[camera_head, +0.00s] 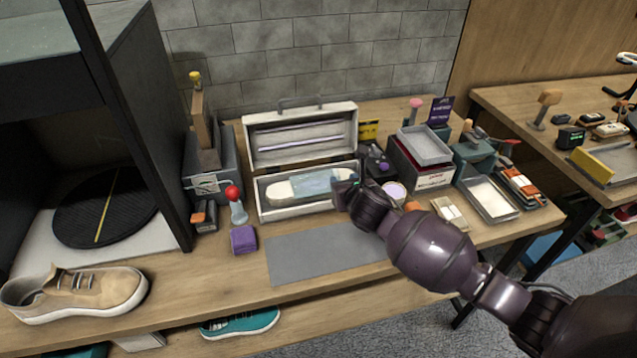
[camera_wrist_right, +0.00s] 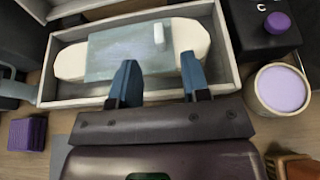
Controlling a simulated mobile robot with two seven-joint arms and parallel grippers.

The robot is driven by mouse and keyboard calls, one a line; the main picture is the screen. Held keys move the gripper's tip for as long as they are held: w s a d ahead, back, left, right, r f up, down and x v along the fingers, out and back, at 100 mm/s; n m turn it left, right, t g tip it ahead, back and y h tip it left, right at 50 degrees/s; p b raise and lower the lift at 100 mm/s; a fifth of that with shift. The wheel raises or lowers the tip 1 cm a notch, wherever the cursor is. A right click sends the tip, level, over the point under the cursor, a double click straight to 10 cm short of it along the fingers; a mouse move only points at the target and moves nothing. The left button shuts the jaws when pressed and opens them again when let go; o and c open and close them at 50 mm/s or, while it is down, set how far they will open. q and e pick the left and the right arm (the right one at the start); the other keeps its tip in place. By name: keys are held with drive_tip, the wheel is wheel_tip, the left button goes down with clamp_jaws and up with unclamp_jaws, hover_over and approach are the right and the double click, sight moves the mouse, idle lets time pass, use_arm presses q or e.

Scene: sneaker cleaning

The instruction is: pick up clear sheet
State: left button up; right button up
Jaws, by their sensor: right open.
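The clear sheet (camera_head: 314,182) is a bluish see-through rectangle. It lies over a white sole-shaped piece (camera_head: 281,189) inside an open white case (camera_head: 262,207). The sheet (camera_wrist_right: 118,45) also shows in the right wrist view, with a small white tab on its right part. My right gripper (camera_head: 345,190) is at the case's front right. In the wrist view its blue fingers (camera_wrist_right: 159,72) are apart with nothing held between them, their tips near the sheet's near edge. Whether they touch the sheet cannot be told. My left gripper is not in view.
A grey mat (camera_head: 315,252) lies in front of the case. A purple block (camera_head: 243,239) and a red-topped bottle (camera_head: 238,210) stand left of it. A lilac-filled round tub (camera_wrist_right: 281,90) is close on the gripper's right. A tan sneaker (camera_head: 75,292) sits at far left.

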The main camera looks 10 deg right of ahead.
sight(336, 174)
drive_tip(key=shift+b+x, duration=0.45)
drive_tip(key=shift+x, duration=2.15)
drive_tip(key=shift+a+r, duration=0.1)
drive_tip(key=shift+r, duration=0.05)
clamp_jaws()
